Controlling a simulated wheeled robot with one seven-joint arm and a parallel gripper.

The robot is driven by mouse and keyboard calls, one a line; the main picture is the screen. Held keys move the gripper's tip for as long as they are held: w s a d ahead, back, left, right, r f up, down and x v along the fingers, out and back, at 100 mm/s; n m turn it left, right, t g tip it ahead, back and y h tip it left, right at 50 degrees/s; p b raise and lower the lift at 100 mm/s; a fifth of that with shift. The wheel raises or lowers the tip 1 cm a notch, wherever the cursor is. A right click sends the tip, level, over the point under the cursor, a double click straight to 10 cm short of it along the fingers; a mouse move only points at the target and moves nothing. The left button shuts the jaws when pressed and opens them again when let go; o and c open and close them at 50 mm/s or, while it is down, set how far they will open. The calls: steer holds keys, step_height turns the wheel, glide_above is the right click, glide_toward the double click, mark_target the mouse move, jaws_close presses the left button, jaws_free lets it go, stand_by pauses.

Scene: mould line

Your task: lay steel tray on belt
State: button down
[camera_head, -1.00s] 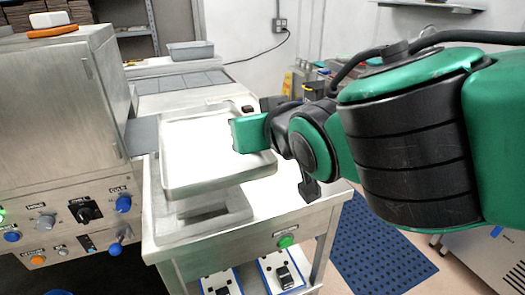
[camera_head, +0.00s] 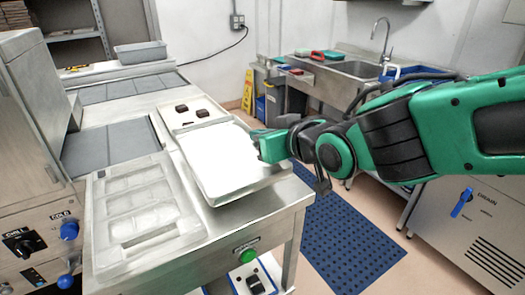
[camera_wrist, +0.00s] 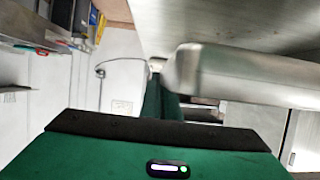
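The steel tray (camera_head: 218,165) is shallow, with a bright empty inside. It is tilted slightly over the steel bench, right of a clear mould. My gripper (camera_head: 262,146) is at the tray's right edge and appears shut on its rim; the fingertips are hidden by the tray. In the wrist view the tray's metal wall (camera_wrist: 230,78) lies close beside my gripper's green finger (camera_wrist: 158,100). The grey belt (camera_head: 112,152) looks like the flat dark panel at left, running into the machine; more grey panels (camera_head: 130,88) lie behind.
A pale tray with several brown pieces (camera_head: 187,108) sits just behind the steel tray. The clear mould (camera_head: 140,212) lies on the bench at left. A steel machine (camera_head: 30,130) stands at far left. A grey bin (camera_head: 140,53) is at the back. A sink (camera_head: 360,70) is at right.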

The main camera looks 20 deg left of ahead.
steer(key=shift+w+d+f, duration=0.1)
steer(key=shift+w+f, duration=0.05)
steer(key=shift+f, duration=1.95)
steer(key=c, duration=2)
jaws_free()
steer(key=shift+f, duration=0.15)
steer(key=v, duration=1.2)
steer(key=shift+d, duration=0.15)
